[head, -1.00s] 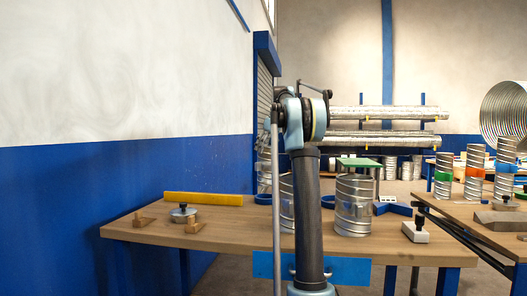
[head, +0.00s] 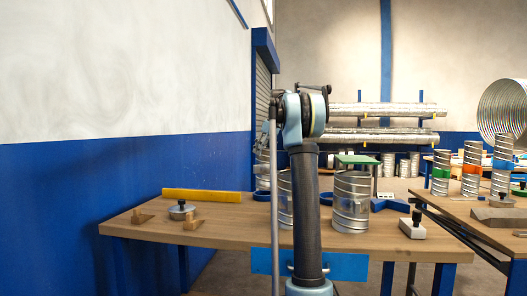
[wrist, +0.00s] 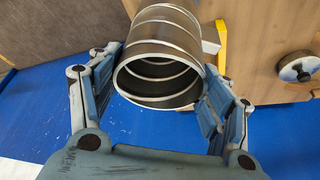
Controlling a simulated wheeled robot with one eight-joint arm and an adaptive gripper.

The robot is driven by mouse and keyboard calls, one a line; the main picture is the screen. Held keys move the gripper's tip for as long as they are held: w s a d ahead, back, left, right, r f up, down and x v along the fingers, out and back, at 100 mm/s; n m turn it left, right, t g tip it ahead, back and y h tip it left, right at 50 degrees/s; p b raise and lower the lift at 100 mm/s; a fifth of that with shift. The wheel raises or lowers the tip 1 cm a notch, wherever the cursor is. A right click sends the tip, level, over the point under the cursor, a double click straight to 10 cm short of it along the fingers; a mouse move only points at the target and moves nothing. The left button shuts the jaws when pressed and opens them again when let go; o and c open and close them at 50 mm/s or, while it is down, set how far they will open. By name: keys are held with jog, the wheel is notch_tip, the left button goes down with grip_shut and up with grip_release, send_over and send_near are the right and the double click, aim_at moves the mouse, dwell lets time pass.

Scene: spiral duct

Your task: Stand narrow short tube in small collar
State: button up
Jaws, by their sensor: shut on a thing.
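In the wrist view my gripper (wrist: 160,82) has its two fingers on either side of a ribbed grey metal tube (wrist: 165,38), shut on it. The tube's open end faces the wrist camera. In the head view my gripper is hidden behind my arm. One metal tube (head: 284,205) shows partly behind my arm, and a wider-looking tube (head: 351,203) stands on the table to its right. I cannot tell which tube in the head view is the held one. A blue ring (head: 262,196) lies at the table's back; I cannot tell whether it is the small collar.
The wooden table (head: 150,232) carries a yellow bar (head: 207,195), a round knobbed weight (head: 181,211), wooden blocks (head: 192,223) and a white knobbed block (head: 413,228). A blue forked piece (head: 393,205) lies at the back right. A second table (head: 460,207) with banded tubes stands right.

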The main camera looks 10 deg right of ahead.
jog(key=shift+f, duration=2.85)
jog(key=o, duration=1.7)
jog(key=v, duration=1.1)
jog(key=shift+r, duration=0.35)
jog(key=shift+s+d, duration=0.1)
jog(key=shift+s, duration=0.05)
